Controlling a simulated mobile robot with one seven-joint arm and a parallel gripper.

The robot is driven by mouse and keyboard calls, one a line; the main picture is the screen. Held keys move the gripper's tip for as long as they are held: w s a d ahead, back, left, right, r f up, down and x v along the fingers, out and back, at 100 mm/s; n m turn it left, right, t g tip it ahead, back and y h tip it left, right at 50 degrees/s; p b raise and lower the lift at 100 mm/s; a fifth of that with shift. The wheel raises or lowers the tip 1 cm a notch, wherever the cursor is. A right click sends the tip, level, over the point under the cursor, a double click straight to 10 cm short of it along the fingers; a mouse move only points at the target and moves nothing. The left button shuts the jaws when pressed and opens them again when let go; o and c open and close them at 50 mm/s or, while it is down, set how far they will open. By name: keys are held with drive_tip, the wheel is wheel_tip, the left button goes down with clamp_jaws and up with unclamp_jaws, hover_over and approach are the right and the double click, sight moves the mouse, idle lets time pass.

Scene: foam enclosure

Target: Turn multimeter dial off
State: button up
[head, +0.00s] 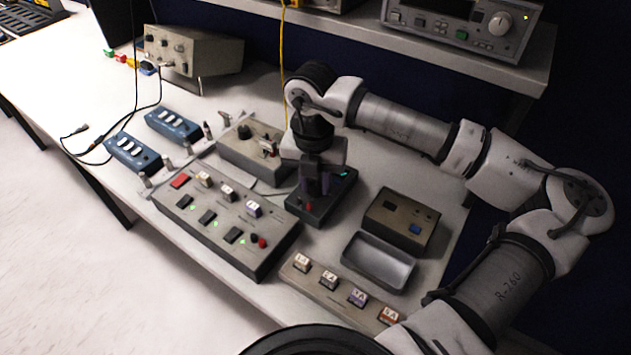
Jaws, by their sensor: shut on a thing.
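The multimeter (343,191) looks to be the dark, low box with a small teal display and red jacks at its front, on the middle of the bench. My gripper (317,190) points down right over it, with the fingers at its top face. The fingers are shut on the dial, which they and the wrist hide, so its pointer and setting cannot be read.
A grey switch panel (215,240) is at the left front and a grey box with a knob (240,150) is behind it. An empty metal tray (378,262), a dark module (412,207) and a strip of labelled blocks (325,291) are at right. A yellow cable (282,50) hangs behind.

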sight(314, 187)
drive_tip(key=n+b, duration=0.1)
drive_tip(key=b, duration=0.1)
drive_tip(key=n+b, duration=0.2)
drive_tip(key=b, duration=0.1)
drive_tip(key=shift+f, duration=0.3)
drive_tip(key=n+b, duration=0.4)
drive_tip(key=n, duration=0.1)
drive_tip(key=shift+r+b, duration=0.35)
drive_tip(key=shift+b, duration=0.05)
drive_tip(key=shift+n, duration=0.3)
drive_tip(key=o, duration=1)
drive_tip(key=shift+r, duration=0.1)
wheel_tip(314, 187, up, 14)
drive_tip(key=shift+s+a+f+b, duration=0.1)
drive_tip(key=shift+f+b, duration=0.1)
drive_tip(key=shift+b, duration=0.2)
